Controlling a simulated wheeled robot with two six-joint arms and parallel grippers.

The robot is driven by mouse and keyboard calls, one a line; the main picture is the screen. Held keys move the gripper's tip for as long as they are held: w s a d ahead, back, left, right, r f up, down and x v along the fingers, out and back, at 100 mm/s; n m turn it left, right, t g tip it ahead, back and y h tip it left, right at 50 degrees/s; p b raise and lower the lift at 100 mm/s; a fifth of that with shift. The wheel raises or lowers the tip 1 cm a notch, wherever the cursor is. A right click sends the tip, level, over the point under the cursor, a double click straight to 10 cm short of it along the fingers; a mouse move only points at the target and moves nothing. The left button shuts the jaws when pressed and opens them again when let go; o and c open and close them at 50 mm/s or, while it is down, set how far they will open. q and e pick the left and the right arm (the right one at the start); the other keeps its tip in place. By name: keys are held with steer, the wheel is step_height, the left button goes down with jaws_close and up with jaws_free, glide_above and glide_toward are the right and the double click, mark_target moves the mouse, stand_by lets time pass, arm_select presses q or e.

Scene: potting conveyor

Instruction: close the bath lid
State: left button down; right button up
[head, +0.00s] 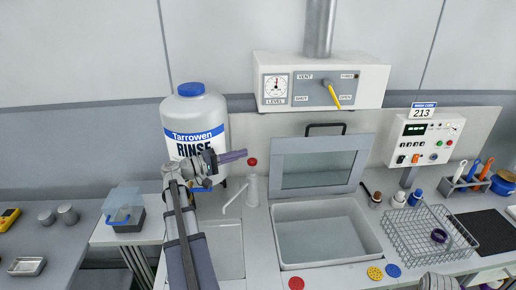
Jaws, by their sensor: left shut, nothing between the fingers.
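The bath (281,241) is a pale rectangular basin set in the worktop, with liquid visible inside. Its lid (281,168) stands up open at the bath's back edge, a grey frame around a clear window. A black handle (326,125) sits at the lid's top edge. My left gripper (240,155) is shut and empty, in front of the rinse bottle and to the left of the lid, pointing right. It looks apart from the lid in the picture. My right gripper does not show.
A white bottle marked RINSE (200,110) stands behind my left arm. A white spout (250,190) and red knob (253,162) stand left of the lid. A control box (360,72) with a yellow lever hangs above. A wire basket (405,245) stands right of the bath.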

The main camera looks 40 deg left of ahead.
arm_select(q)
steer(key=x, duration=1)
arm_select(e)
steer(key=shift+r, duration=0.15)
